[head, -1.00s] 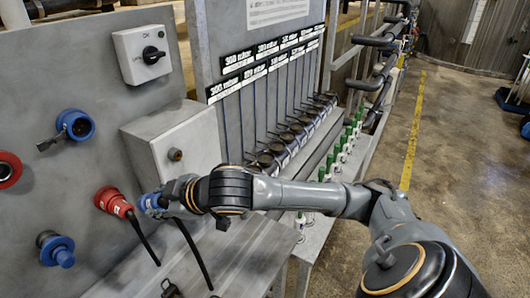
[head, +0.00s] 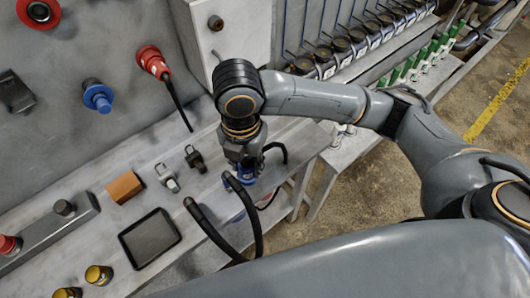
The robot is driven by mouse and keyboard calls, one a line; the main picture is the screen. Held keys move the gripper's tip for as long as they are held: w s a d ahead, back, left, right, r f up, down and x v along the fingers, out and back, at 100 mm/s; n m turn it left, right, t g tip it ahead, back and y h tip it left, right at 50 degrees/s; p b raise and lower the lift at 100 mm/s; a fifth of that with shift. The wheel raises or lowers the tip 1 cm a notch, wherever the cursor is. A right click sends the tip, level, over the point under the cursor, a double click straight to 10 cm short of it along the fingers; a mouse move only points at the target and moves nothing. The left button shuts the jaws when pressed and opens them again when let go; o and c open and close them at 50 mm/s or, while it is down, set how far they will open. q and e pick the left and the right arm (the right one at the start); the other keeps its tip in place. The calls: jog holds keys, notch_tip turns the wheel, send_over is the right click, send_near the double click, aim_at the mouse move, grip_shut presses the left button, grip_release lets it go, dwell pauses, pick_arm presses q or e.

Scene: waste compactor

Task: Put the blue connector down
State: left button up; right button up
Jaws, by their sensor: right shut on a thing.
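The blue connector (head: 240,182) shows as a small patch of blue under my right gripper (head: 245,170), near the front edge of the grey bench (head: 200,131). My right gripper points down and is shut on the connector. A black cable hangs from the connector beside the bench edge. The fingers hide most of the connector, so I cannot tell whether it touches the bench top. My left gripper is not in view.
A black tray (head: 150,238), an orange block (head: 124,187) and two small latch-like parts (head: 166,177) lie on the bench to the left. A blue socket (head: 97,97) and a red plug (head: 152,61) are on the wall panel. Bench room is clear behind the gripper.

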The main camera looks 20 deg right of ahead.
jog(key=w+d+f+p, duration=0.1)
jog(key=w+d+f, duration=0.1)
jog(key=f, duration=0.1)
jog(key=w+d+f+p, duration=0.1)
jog(key=w+d+f, duration=0.1)
jog(key=w+f, duration=0.1)
jog(key=w+d+f+p, duration=0.1)
jog(key=w+f, duration=0.2)
jog(key=f, duration=0.1)
jog(key=shift+d+f, duration=0.15)
jog(key=shift+d, duration=0.25)
jog(key=shift+f, duration=0.45)
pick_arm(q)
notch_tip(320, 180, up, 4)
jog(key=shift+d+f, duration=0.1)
pick_arm(e)
jog(key=o, duration=1.2)
jog(key=shift+c, duration=0.2)
